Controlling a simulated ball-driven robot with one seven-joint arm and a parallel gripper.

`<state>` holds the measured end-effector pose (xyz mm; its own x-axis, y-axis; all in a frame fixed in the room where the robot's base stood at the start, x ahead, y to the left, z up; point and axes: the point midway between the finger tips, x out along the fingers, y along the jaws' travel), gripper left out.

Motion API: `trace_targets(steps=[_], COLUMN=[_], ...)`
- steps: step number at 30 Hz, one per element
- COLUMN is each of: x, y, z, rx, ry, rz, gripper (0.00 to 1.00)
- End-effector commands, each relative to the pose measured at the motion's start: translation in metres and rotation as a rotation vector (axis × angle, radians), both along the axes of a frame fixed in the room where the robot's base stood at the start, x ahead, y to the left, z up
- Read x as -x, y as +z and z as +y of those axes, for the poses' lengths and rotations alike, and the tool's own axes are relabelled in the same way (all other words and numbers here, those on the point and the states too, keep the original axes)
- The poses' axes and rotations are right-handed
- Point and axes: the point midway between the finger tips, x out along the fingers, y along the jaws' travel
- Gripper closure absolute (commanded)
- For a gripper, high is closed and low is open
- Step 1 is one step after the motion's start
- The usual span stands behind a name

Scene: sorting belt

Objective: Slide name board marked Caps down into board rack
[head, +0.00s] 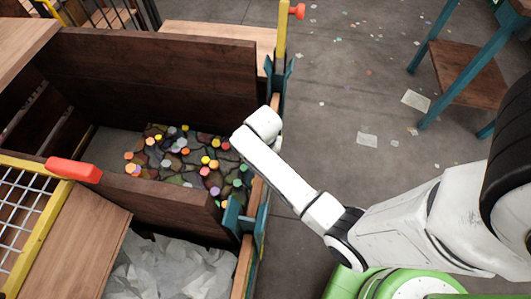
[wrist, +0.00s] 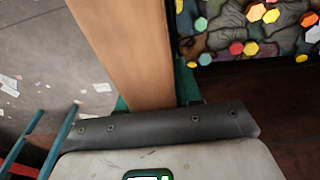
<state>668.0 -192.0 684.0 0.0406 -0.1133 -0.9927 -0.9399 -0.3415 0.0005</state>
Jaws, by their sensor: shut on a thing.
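My gripper (wrist: 160,125) shows only as its grey body and a dark screwed strip at the bottom of the wrist view. Its fingertips are out of sight. In the head view my arm's white end hides it, over the bin's right side wall. The Caps name board in its grip is hidden; I can read no lettering. Teal slotted brackets, which look like the board rack, stand on that wall, one nearer (head: 236,219) and one farther (head: 280,74). A teal part (wrist: 187,85) also shows just beyond my gripper. I cannot tell whether the board touches the rack.
A wooden rail (wrist: 127,50) runs beneath my gripper. Left of it in the wrist view is grey floor; right is a bin compartment with colourful caps (head: 205,160). A nearer compartment holds pale crumpled sheets (head: 170,270). A red-handled part (head: 73,169) sits left. Floor to the right is mostly open.

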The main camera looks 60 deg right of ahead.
Motion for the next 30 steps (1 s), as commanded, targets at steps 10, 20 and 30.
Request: trace_targets(steps=[10, 20, 30], x=[-0.001, -0.001, -0.002], y=[0.054, 0.096, 0.139], z=[0.0, 0.0, -0.001], rx=[0.002, 0.002, 0.003], ry=[0.0, 0.0, 0.0], rz=[-0.003, -0.003, -0.006], gripper=[1.0, 1.0, 1.0])
